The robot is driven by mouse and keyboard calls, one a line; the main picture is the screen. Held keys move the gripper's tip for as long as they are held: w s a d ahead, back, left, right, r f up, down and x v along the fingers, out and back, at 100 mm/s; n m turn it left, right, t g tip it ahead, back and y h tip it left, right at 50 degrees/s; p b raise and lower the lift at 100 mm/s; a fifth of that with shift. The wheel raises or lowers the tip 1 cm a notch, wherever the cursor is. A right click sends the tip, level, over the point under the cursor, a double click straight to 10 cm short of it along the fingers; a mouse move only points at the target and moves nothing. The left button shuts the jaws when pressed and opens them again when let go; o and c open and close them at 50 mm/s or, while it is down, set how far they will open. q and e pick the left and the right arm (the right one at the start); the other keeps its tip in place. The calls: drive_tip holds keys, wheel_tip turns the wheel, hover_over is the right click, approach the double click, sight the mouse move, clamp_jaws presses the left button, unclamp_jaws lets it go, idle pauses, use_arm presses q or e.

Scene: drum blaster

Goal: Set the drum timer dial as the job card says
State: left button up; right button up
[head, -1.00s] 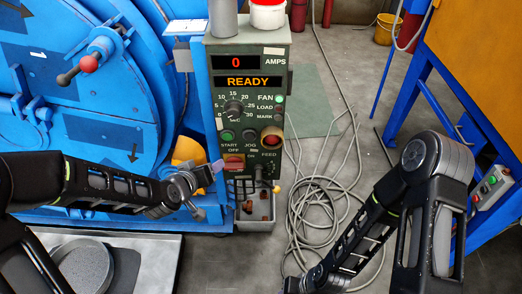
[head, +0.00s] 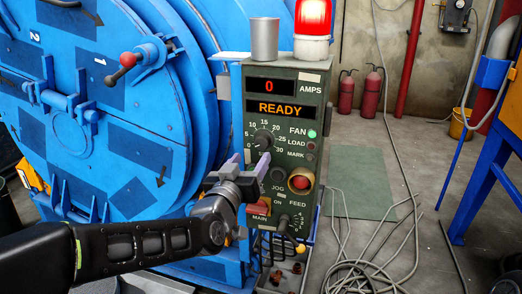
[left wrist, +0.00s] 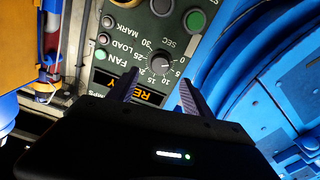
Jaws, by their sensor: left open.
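The timer dial (head: 263,139) is a dark round knob on the green control panel (head: 318,222), inside a white scale running from 0 to 30 SEC. It also shows in the left wrist view (left wrist: 160,65), upside down, just beyond my fingertips. I cannot read its pointer surely. My left gripper (head: 248,164) is open and empty, its fingers aimed at the panel just below and left of the dial in the head view. In the left wrist view my gripper (left wrist: 158,93) shows two parted fingers, with no visible contact with the dial. No readable job card shows. My right gripper is out of view.
The display (head: 281,108) reads READY, with 0 AMPS above. Below the dial are a red push button (head: 300,182), a red MAIN switch (head: 258,207) and a FEED knob (head: 284,222). A metal cup (head: 264,40) and red beacon (head: 312,25) stand on top. Cables lie at right.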

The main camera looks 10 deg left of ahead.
sight(261, 145)
use_arm(q)
drive_tip(key=w, duration=0.7)
drive_tip(key=shift+w+d+b, duration=0.25)
drive_tip(key=shift+w+b, duration=0.05)
drive_tip(key=shift+w, duration=0.05)
clamp_jaws()
idle(0.4)
